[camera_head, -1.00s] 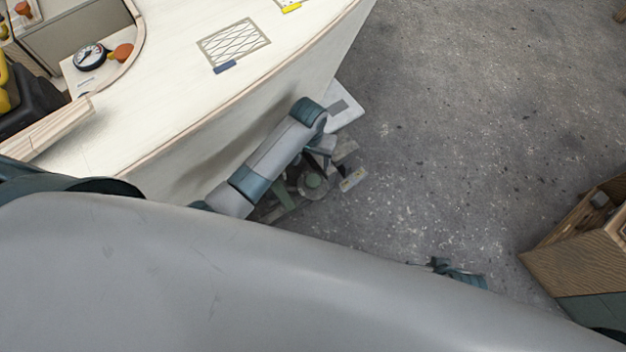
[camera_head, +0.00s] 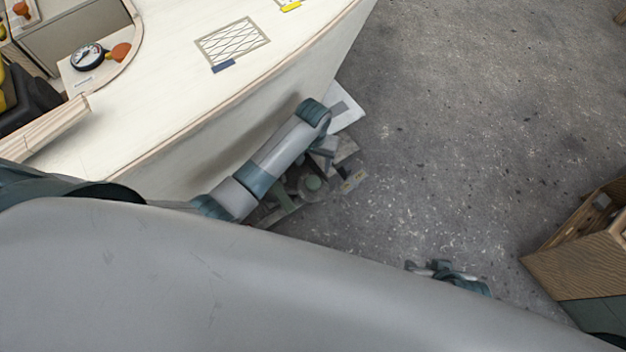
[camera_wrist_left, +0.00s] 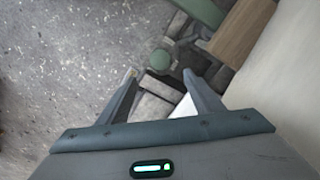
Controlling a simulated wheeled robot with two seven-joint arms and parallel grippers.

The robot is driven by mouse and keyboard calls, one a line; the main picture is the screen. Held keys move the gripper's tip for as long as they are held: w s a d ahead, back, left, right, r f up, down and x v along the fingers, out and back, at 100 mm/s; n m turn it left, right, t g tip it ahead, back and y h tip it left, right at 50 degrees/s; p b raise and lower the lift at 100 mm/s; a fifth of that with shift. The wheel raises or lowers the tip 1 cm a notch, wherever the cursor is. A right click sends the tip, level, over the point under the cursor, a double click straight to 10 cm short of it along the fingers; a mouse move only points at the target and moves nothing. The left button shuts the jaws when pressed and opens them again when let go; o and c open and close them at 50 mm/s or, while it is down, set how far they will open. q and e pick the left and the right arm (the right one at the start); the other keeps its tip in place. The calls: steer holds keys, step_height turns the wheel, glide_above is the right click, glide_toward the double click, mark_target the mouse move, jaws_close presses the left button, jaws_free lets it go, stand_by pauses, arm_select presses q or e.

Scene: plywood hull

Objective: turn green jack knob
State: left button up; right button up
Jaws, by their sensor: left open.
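A round green knob (camera_wrist_left: 160,60) shows in the left wrist view, just beyond and between the fingertips of my left gripper (camera_wrist_left: 160,80). The gripper is open, with nothing between its fingers; I cannot tell whether it touches the knob. A green cylindrical part (camera_wrist_left: 205,12) of the jack lies beyond it, beside the wooden block (camera_wrist_left: 240,35). In the head view, a round green jack part (camera_head: 312,184) shows low beside the hull, partly hidden by my left arm. My right gripper (camera_head: 446,272) shows at the lower right, partly hidden; its jaws are unclear.
The pale plywood hull (camera_head: 240,110) rises close beside my left arm. A white panel (camera_head: 343,110) lies by its side. A wooden crate (camera_head: 580,245) stands at the right. The grey floor (camera_head: 470,130) between is clear.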

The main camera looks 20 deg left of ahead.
mark_target(313, 182)
arm_select(q)
step_height(313, 182, down, 13)
steer(key=b, duration=0.4)
steer(key=shift+f, duration=0.5)
arm_select(e)
steer(key=w+a+r+t+y, duration=0.1)
steer(key=w+a+t+y, duration=0.1)
steer(key=a, duration=0.3)
steer(key=shift+w+a+t, duration=0.4)
steer(key=shift+w+t, duration=0.3)
steer(key=shift+w, duration=0.05)
arm_select(q)
steer(key=c, duration=1.1)
steer(key=shift+o, duration=0.2)
